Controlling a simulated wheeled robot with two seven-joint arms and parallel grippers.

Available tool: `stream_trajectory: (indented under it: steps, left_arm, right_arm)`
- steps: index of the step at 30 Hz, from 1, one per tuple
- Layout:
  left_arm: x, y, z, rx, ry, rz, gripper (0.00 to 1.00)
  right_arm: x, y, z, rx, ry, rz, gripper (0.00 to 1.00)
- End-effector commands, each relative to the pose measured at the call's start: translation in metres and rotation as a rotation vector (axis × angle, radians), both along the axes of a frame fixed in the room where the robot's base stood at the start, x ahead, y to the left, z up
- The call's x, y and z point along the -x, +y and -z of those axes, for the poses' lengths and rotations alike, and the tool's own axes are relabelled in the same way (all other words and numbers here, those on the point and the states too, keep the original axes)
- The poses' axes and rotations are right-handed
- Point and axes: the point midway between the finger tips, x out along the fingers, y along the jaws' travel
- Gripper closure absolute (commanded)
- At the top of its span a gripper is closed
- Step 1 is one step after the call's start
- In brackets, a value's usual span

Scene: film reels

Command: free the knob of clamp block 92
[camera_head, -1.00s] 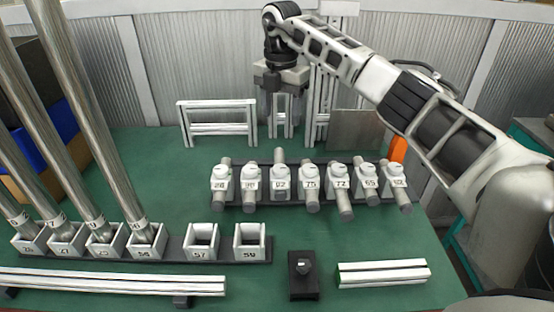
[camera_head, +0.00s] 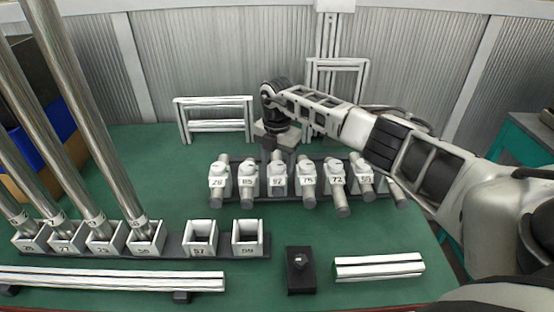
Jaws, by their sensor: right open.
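A row of white clamp blocks with grey cylinders stands on a dark rail in the middle of the table. The third block from the left, whose label seems to read 92 (camera_head: 278,181), is the clamp block of the task; the digits are small. My right gripper (camera_head: 276,155) points down just above and behind it. It is open, but its fingertips partly merge with the block's top, so I cannot tell whether they touch the knob. The knob is largely hidden. My left gripper is not in view.
Neighbouring clamp blocks 75 (camera_head: 308,180) and 85 (camera_head: 246,181) stand close on either side. Square sockets, some holding tall metal tubes (camera_head: 95,130), stand at left. A black block (camera_head: 300,277) and a white rail (camera_head: 378,268) lie in front.

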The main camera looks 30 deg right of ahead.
Motion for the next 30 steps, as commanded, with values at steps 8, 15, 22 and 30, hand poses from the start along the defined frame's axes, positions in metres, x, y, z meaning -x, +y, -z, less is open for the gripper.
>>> stream_trajectory:
  steps: [8,15,22,30]
  left_arm:
    - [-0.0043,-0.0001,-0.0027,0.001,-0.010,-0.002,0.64]
    - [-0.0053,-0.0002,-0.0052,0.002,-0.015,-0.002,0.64]
    - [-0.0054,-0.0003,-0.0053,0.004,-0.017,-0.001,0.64]
    - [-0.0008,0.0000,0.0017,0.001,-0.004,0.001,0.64]
  right_arm:
    - [-0.0001,0.0003,0.0007,0.000,-0.001,-0.001,0.49]
    - [-0.0001,0.0003,0.0004,-0.001,0.000,-0.001,0.85]
    - [-0.0001,0.0000,0.0005,-0.001,0.000,-0.030,0.85]
    - [-0.0002,-0.0002,0.0008,-0.001,-0.001,-0.177,0.85]
